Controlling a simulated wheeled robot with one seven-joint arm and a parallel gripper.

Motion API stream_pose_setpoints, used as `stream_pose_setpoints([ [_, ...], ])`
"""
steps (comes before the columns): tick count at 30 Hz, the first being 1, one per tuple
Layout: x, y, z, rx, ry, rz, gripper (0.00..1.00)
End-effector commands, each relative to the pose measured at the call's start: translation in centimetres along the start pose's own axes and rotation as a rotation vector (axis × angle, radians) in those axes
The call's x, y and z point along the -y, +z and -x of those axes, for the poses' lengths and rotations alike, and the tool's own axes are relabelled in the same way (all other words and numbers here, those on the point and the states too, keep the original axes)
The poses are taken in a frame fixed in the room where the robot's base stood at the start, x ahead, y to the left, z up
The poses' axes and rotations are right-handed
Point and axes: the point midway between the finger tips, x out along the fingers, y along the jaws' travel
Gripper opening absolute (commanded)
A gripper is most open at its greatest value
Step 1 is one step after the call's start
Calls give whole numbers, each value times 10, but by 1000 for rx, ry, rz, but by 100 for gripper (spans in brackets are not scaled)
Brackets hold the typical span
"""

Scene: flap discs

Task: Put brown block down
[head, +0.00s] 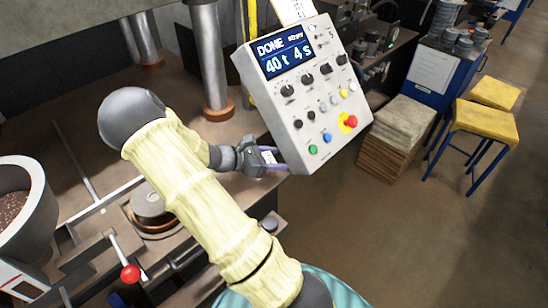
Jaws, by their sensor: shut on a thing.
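My gripper (274,160) is at the end of my arm in its pale yellow sleeve, in the middle of the head view. Its purple-edged fingers point right, toward the lower left edge of the grey control box. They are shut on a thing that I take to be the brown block. I cannot make out the block itself; it is small in view or hidden by the fingers and the control box. The gripper appears over the right edge of the brown worktable (150,92).
The control box (305,95) with a screen and several buttons stands close right of the gripper. A steel column (208,55) rises behind it. A red-knobbed lever (130,273), a round disc fixture (150,205) and a grey bowl (40,215) are left. Yellow stools (485,122) stand right.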

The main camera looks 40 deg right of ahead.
Motion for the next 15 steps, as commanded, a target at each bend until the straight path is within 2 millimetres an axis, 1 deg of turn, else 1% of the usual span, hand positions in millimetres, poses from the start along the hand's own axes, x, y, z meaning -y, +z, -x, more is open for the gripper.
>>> stream_pose_setpoints([
  [1,0,-1,-1,0,0,0,33],
  [2,0,-1,0,0,0,0,60],
  [3,0,-1,0,0,0,0,68],
  [5,0,-1,0,0,0,0,78],
  [15,0,0,1,0,1,0,78],
])
